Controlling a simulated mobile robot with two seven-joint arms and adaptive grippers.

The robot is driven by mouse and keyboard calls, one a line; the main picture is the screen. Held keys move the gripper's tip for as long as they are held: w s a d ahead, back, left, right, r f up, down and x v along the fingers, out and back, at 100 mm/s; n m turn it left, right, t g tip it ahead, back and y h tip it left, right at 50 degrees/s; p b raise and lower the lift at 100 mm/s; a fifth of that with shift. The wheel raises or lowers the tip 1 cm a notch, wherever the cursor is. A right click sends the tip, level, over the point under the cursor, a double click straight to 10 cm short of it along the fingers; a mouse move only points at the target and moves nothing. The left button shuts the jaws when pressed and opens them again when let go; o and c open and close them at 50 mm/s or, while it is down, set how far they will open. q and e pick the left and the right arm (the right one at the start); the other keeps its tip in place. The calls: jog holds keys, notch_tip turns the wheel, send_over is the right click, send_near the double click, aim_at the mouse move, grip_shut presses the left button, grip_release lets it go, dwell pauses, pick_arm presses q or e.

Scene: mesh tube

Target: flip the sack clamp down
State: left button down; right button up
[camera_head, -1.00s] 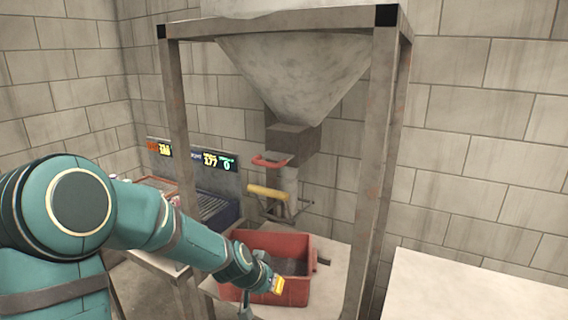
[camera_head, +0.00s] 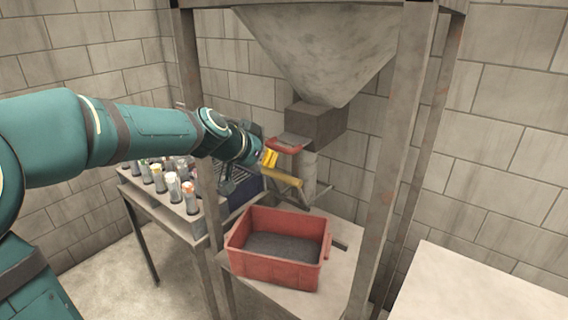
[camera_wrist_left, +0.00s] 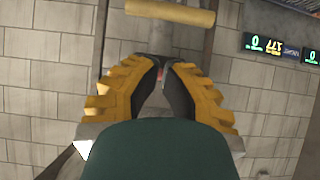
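The sack clamp is a yellow bar (camera_head: 281,176) on grey arms beneath the hopper spout, just above the red crate (camera_head: 279,269). It also shows across the top of the left wrist view (camera_wrist_left: 170,12). My left gripper (camera_head: 270,159), with yellow fingers, is just above and left of the bar's near end. In the left wrist view my gripper's fingers (camera_wrist_left: 160,68) come together near their tips, with nothing seen held between them; a gap to the bar shows. My right gripper is in no view.
A red handle (camera_head: 285,145) sits on the spout, close above my left gripper. Hopper frame posts (camera_head: 398,150) stand on both sides. A side table with several small bottles (camera_head: 173,186) is at left. A pale tabletop (camera_head: 480,285) is at lower right.

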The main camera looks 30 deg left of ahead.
pick_arm(q)
jog(key=x, duration=1)
jog(key=shift+w, duration=0.1)
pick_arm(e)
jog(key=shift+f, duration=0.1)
